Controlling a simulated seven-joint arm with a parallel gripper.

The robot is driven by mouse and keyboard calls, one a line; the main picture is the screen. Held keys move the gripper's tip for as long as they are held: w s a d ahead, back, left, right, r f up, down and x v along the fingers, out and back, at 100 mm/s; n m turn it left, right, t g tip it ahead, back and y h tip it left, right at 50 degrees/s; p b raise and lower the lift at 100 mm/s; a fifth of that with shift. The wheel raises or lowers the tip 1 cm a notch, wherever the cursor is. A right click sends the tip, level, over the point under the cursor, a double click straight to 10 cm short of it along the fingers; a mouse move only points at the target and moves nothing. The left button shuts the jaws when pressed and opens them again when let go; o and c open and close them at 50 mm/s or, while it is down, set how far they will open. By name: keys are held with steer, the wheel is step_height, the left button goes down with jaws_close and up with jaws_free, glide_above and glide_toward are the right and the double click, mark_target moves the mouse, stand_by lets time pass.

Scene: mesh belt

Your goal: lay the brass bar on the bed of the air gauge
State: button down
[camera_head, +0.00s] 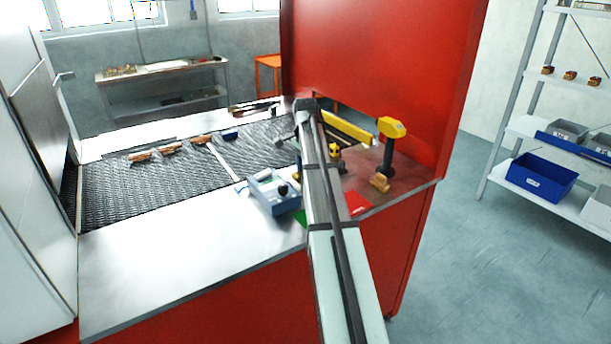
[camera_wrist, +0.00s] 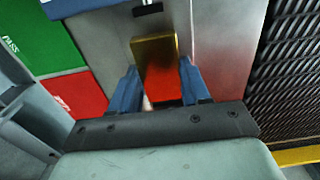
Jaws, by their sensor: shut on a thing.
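In the wrist view the brass bar (camera_wrist: 154,48) sits between the blue fingers of my gripper (camera_wrist: 158,88). Its far end sticks out past the fingertips, over bare steel, and its nearer part shines red. I cannot tell its height above the steel. In the head view my arm hides the bar and most of the gripper.
A green PASS plate (camera_wrist: 38,42) and a red plate (camera_wrist: 75,93) lie beside the gripper. The dark mesh belt (camera_head: 130,192) carries several brown pieces and a long-handled tool (camera_head: 222,160). A yellow-topped post (camera_head: 389,148) stands right of my arm.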

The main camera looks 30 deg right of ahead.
steer(key=shift+f, duration=1.1)
steer(key=shift+f, duration=0.15)
steer(key=c, duration=0.5)
jaws_free()
step_height(320, 180, up, 12)
steer(key=shift+r, duration=0.2)
